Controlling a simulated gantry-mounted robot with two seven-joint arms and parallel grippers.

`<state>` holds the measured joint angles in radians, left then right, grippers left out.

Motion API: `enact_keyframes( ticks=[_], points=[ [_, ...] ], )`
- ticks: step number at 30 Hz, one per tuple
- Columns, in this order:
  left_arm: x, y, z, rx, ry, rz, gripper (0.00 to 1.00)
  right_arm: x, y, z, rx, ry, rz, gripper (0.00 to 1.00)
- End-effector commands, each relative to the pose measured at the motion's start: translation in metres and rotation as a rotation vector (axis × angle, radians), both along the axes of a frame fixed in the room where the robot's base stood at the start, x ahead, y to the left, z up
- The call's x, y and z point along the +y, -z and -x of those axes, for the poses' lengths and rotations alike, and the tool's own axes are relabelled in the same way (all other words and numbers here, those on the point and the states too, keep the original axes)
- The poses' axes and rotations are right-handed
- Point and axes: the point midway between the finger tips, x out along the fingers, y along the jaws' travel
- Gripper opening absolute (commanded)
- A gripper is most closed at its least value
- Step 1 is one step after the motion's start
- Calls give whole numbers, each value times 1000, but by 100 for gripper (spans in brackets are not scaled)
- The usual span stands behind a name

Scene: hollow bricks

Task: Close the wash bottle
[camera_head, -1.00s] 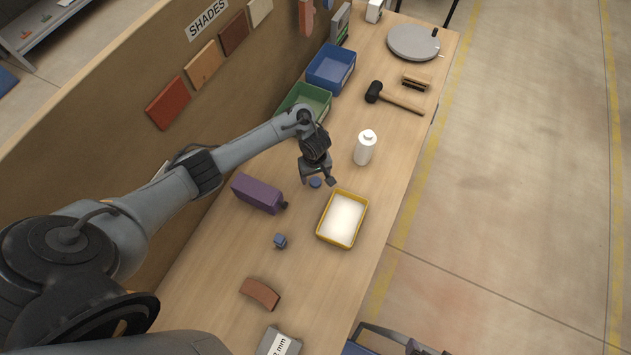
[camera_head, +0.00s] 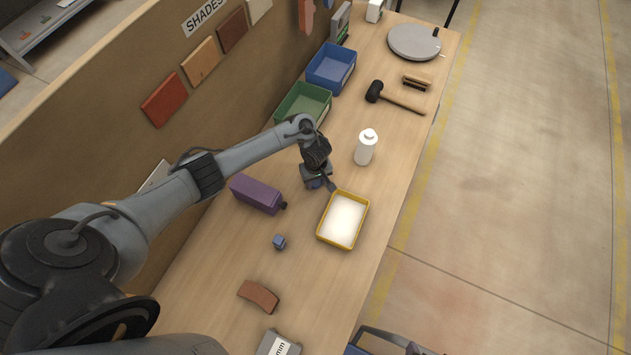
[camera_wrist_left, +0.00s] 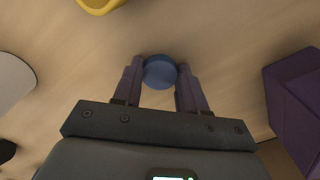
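My left gripper (camera_head: 319,187) points down at the table between a purple bottle and a yellow tray. Its fingers are closed in on the sides of a round blue cap (camera_wrist_left: 160,72). I cannot tell whether the cap is off the table. A white bottle (camera_head: 365,150) with a narrower top stands upright to the right of the gripper, apart from it. The purple, box-shaped bottle (camera_head: 257,194) lies to the left; it also shows in the left wrist view (camera_wrist_left: 295,100). The frames do not settle which is the wash bottle. My right gripper is not in view.
A yellow-rimmed tray (camera_head: 319,236) with a white inside is close by. A small blue cube (camera_head: 279,242), a curved brown piece (camera_head: 259,296), a mallet (camera_head: 400,101), a brush (camera_head: 415,83), green (camera_head: 296,104) and blue (camera_head: 327,76) bins and a grey turntable (camera_head: 413,42) surround it.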

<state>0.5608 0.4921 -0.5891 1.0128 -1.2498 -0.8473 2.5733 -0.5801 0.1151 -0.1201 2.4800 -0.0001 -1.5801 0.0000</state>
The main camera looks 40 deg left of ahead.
Motion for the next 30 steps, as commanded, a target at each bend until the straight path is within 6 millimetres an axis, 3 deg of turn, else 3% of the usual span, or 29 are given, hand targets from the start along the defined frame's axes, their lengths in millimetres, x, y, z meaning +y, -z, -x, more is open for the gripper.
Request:
enact_keyframes(
  ticks=[1,4,17,26,30],
  points=[
    [0,0,0,0,0,0,28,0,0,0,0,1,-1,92],
    [0,0,0,0,0,0,13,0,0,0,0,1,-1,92],
    [0,-7,0,-1,-1,0,12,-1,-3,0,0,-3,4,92],
    [0,-44,-1,-2,1,1,12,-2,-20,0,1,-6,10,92],
    [-26,-58,-2,-2,4,3,12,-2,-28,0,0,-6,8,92]
  ],
)
